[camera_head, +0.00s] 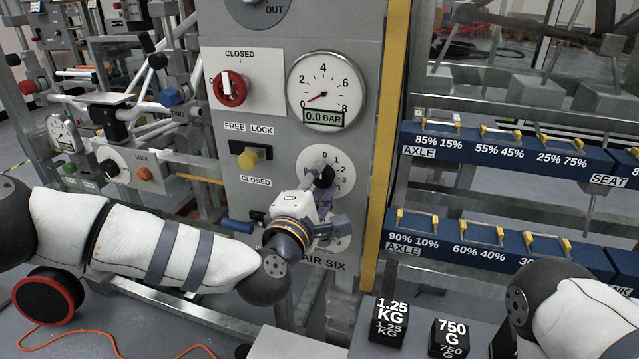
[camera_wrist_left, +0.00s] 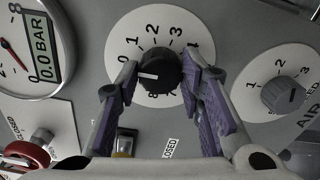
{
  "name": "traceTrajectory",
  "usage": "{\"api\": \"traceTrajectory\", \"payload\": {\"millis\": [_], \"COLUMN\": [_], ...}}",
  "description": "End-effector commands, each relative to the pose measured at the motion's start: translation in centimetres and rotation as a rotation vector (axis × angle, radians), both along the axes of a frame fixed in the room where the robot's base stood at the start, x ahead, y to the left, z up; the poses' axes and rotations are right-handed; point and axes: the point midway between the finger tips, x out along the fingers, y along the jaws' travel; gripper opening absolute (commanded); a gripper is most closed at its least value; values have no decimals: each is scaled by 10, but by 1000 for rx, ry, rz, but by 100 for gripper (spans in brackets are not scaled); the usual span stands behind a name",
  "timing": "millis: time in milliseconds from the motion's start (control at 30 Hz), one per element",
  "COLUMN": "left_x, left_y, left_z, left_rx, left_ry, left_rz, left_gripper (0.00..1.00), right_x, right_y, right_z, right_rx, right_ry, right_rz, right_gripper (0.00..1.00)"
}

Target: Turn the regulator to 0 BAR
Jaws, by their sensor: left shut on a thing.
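The regulator knob (camera_wrist_left: 158,70) is black with a white pointer mark, on a round white dial (camera_wrist_left: 150,22) with printed numbers. In the left wrist view the mark faces the left side of the dial. In the head view the knob (camera_head: 325,177) sits below the pressure gauge. The gauge (camera_head: 327,89) reads 0.0 BAR, with its needle at the low end. My left gripper (camera_wrist_left: 159,80) is shut on the knob, its purple-padded fingers on either side. It also shows in the head view (camera_head: 325,194), partly covering the dial. My right gripper is not visible.
A red knob (camera_head: 229,89) and a yellow-tipped lever (camera_head: 248,158) are on the panel to the left. Another grey knob (camera_wrist_left: 284,95) is close to the dial. Black weights (camera_head: 390,322) stand at the lower right. Blue rails (camera_head: 500,150) lie right of the yellow post.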

Motion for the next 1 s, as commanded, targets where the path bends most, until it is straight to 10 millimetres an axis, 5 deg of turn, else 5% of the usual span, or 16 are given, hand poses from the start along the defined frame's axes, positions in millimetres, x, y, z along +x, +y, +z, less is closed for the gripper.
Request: {"api": "traceTrajectory", "payload": {"millis": [133,167,267,633,1000], "left_x": [0,0,0,-11,-98], "left_y": [-1,-1,-1,3,31], "left_z": [0,0,0,-1,0], "left_rx": [-1,-1,-1,0,0], "left_ry": [1,1,1,1,3], "left_rz": [-2,-2,-1,-2,-3], "left_gripper": [7,37,55,55,55], "right_x": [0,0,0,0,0], "right_y": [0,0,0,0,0], "right_z": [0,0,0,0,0], "right_rx": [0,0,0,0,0], "right_ry": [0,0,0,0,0], "right_rz": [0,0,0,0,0], "right_gripper": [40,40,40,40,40]}}
